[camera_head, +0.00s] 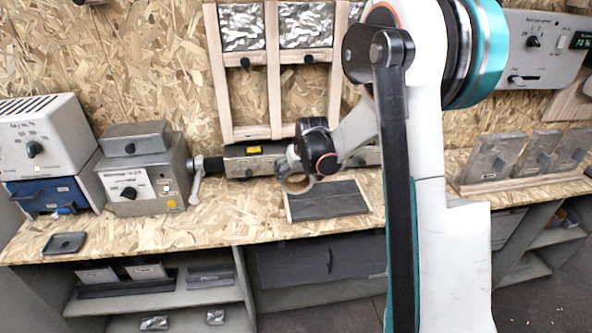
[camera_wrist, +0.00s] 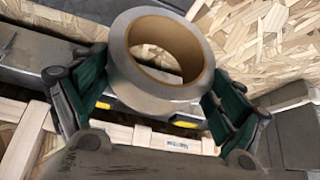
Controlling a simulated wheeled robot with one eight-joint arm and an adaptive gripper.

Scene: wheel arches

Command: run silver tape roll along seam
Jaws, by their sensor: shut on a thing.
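The silver tape roll (camera_head: 297,187) is a ring with a brown core. In the wrist view the roll (camera_wrist: 122,58) sits between the two dark green finger pads of my gripper (camera_wrist: 156,98), which is shut on its outer sides. In the head view my gripper (camera_head: 288,165) holds the roll just above or at the bench, by the left edge of a dark flat panel (camera_head: 330,200). I cannot tell whether the roll touches anything below. A wooden frame (camera_head: 272,75) with silver foil panels (camera_head: 306,25) stands against the wall behind. I cannot make out which line is the seam.
A long grey device (camera_head: 250,163) lies along the back of the bench, behind my gripper. A grey box machine (camera_head: 140,180) with a lever stands to the left. Upright grey plates (camera_head: 495,157) stand at the right. The bench front (camera_head: 180,235) at left centre is clear.

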